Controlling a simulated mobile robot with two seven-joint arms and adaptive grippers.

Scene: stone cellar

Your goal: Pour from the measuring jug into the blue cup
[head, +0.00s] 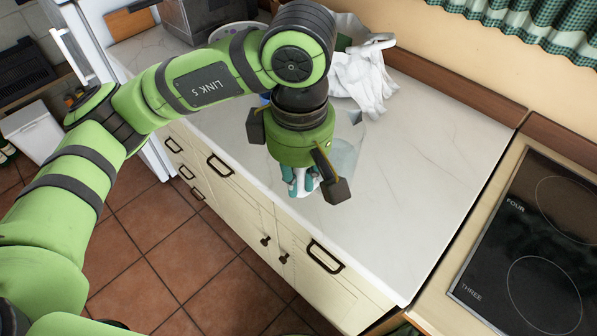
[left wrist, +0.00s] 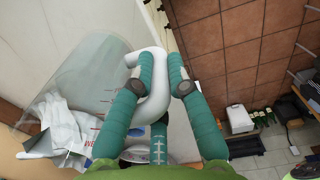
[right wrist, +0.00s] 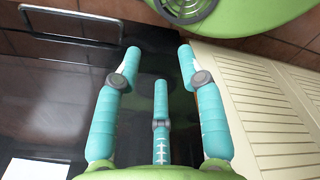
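The measuring jug (head: 345,158) is clear, with a white handle, and stands on the pale counter, partly hidden behind my left gripper (head: 305,185). In the left wrist view the jug's clear body (left wrist: 88,75) is at the left, and its white handle (left wrist: 158,98) passes between the teal fingers of my left gripper (left wrist: 161,72), which are closed in on it. A small blue patch (head: 265,99) behind the left gripper may be the blue cup; most of it is hidden. My right gripper (right wrist: 159,55) is open and empty in the right wrist view.
A crumpled white cloth (head: 364,82) lies on the counter behind the jug. A black cooktop (head: 530,235) is at the right. The counter (head: 430,170) between them is clear. Cream drawers and doors (head: 255,225) are below its front edge, above a tiled floor.

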